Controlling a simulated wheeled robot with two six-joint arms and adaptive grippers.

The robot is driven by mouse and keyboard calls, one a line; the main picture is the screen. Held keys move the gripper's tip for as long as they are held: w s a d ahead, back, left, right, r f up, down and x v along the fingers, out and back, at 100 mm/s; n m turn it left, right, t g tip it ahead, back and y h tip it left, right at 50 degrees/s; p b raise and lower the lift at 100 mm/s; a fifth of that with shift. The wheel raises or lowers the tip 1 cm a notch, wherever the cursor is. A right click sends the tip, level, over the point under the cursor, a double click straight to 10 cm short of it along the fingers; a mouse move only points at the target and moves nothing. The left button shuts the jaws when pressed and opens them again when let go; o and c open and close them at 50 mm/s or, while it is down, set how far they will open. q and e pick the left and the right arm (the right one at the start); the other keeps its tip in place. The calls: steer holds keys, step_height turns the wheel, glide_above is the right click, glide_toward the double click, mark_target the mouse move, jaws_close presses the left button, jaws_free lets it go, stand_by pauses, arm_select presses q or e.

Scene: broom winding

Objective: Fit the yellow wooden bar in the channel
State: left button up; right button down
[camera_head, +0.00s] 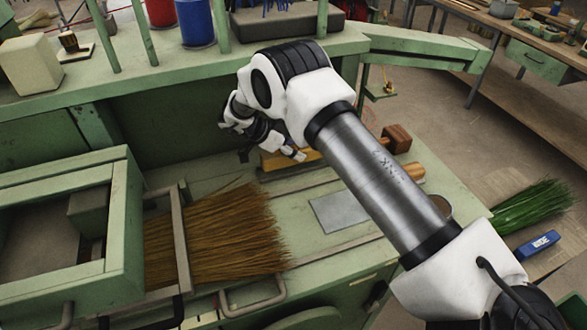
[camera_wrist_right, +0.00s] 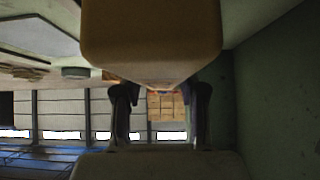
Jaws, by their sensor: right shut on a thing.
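The yellow wooden bar (camera_head: 275,161) lies low along the back of the green bench, close to its upright back panel. My right gripper (camera_head: 294,153) reaches down to it from above and is shut on it. My forearm hides the bar's right part. A long narrow groove (camera_head: 300,187) runs along the bench top in front of the bar. I cannot tell whether the bar sits in a channel. My left gripper is not in view.
Brown broom bristles (camera_head: 215,235) spread from the green frame at left. A grey plate (camera_head: 339,210) lies on the bench. A brown wooden block (camera_head: 397,138) and a wooden cylinder (camera_head: 410,176) are right of my arm. Green bristles (camera_head: 532,205) and a blue box (camera_head: 538,244) lie at far right.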

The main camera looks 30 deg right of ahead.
steer(key=shift+w+d+f+b, duration=0.15)
steer(key=shift+w+f+b, duration=0.1)
steer(key=shift+f+b, duration=0.15)
step_height(320, 180, down, 3)
steer(key=shift+s+r+b, duration=0.15)
steer(key=shift+r+b, duration=0.05)
steer(key=shift+b, duration=0.8)
steer(key=c, duration=0.7)
jaws_free()
steer(key=shift+o, duration=0.2)
